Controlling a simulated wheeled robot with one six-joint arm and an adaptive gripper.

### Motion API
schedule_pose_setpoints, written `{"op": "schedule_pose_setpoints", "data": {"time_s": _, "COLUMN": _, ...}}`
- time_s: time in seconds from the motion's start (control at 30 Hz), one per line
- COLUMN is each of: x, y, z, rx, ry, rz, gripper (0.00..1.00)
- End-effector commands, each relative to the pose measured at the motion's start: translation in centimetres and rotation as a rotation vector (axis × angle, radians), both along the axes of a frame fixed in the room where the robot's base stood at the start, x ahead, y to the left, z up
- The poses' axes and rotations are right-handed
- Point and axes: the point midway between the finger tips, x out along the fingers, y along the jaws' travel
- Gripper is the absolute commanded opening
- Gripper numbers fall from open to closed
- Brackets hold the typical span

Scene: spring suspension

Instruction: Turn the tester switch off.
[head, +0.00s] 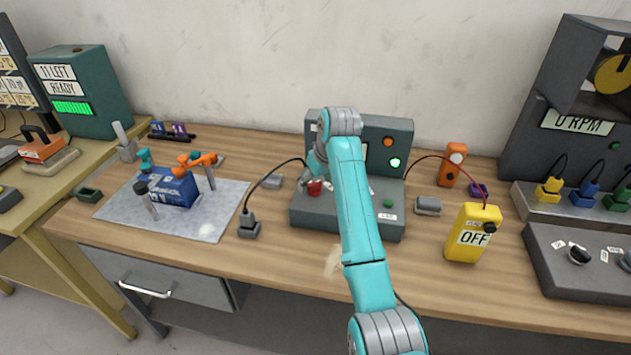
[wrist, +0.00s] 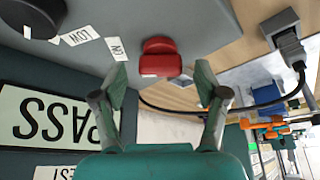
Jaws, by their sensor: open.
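The tester (head: 347,217) is a dark grey-green box in the middle of the bench, with a raised back panel. A green lamp (head: 395,162) on that panel is lit. The red switch (head: 314,187) sits on the tester's left part; in the wrist view the red switch (wrist: 160,57) shows close up, beside a small label (wrist: 116,49) that seems to read ON. My gripper (wrist: 162,82) is open and empty, its two fingertips on either side of the switch's line and apparently short of it. In the head view my arm hides part of the tester.
A grey plug (head: 249,226) with a black cable stands left of the tester. A yellow unit (head: 472,240) reading OFF stands right, with a red cable. A metal mat (head: 205,226) with a blue block (head: 173,188) lies left. The front bench strip is mostly clear.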

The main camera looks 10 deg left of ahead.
Motion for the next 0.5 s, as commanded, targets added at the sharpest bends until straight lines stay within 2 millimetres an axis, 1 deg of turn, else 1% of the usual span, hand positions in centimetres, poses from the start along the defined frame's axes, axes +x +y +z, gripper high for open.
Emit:
{"op": "schedule_pose_setpoints", "data": {"time_s": 0.1, "x": 0.09, "y": 0.1, "z": -0.31, "rx": 0.0, "ry": 0.0, "rz": 0.0, "gripper": 0.73}}
{"op": "schedule_pose_setpoints", "data": {"time_s": 0.33, "x": 0.09, "y": 0.11, "z": -0.34, "rx": 0.001, "ry": -0.001, "rz": 0.0, "gripper": 0.73}}
{"op": "schedule_pose_setpoints", "data": {"time_s": 0.37, "x": 0.09, "y": 0.11, "z": -0.34, "rx": 0.001, "ry": -0.001, "rz": 0.0, "gripper": 0.65}}
{"op": "schedule_pose_setpoints", "data": {"time_s": 0.4, "x": 0.09, "y": 0.11, "z": -0.34, "rx": 0.0, "ry": 0.0, "rz": 0.0, "gripper": 0.55}}
{"op": "schedule_pose_setpoints", "data": {"time_s": 0.47, "x": 0.09, "y": 0.11, "z": -0.34, "rx": 0.0, "ry": 0.0, "rz": 0.0, "gripper": 0.4}}
{"op": "schedule_pose_setpoints", "data": {"time_s": 0.5, "x": 0.09, "y": 0.11, "z": -0.33, "rx": 0.0, "ry": 0.0, "rz": 0.0, "gripper": 0.3}}
